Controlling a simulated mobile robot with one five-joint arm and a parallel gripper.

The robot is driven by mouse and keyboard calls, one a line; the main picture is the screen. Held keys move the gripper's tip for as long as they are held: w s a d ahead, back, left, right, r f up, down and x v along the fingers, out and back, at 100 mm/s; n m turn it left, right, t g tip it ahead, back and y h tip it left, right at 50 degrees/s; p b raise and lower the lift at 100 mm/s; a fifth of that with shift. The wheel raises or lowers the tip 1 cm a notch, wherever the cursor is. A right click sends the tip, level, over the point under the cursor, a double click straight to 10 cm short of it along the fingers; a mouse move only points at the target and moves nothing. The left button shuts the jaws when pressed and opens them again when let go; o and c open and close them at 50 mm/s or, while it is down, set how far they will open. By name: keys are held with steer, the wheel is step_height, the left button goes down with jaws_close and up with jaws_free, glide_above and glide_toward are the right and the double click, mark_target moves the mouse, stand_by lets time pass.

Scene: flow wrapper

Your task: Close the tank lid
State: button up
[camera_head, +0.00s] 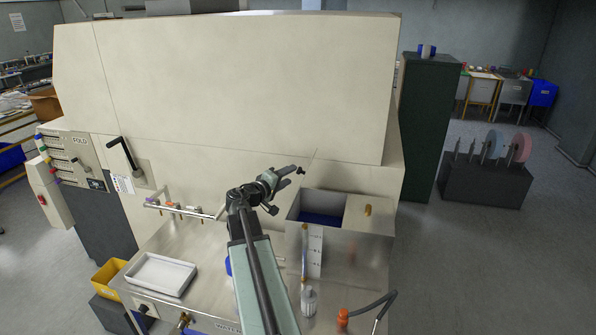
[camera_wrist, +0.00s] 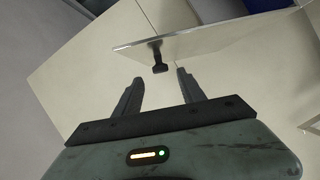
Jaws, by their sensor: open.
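The metal tank (camera_head: 350,250) stands at the right end of the machine's bench. Its left part is open and shows dark blue inside; its right part is covered by a metal top. In the wrist view a thin metal plate with a dark knob (camera_wrist: 157,57) appears to be the raised tank lid (camera_wrist: 205,36). In the head view only a thin pale line above the tank may be its edge. My gripper (camera_head: 296,174) is open and empty, left of and above the tank opening. In the wrist view, the knob is just beyond and between my fingertips (camera_wrist: 158,78), apart from them.
The tall cream machine housing (camera_head: 240,85) rises close behind my gripper. A white tray (camera_head: 161,273) and a pipe with valves (camera_head: 180,209) are at left. A clear bottle (camera_head: 309,300) and an orange-topped fitting (camera_head: 343,318) with a dark hose stand before the tank.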

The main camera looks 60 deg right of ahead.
mark_target(299, 171)
steer(key=d, duration=0.4)
steer(key=d+f+b, duration=0.1)
steer(key=d, duration=0.2)
steer(key=shift+s, duration=0.25)
steer(key=shift+c, duration=0.2)
jaws_close()
stand_by(0.8)
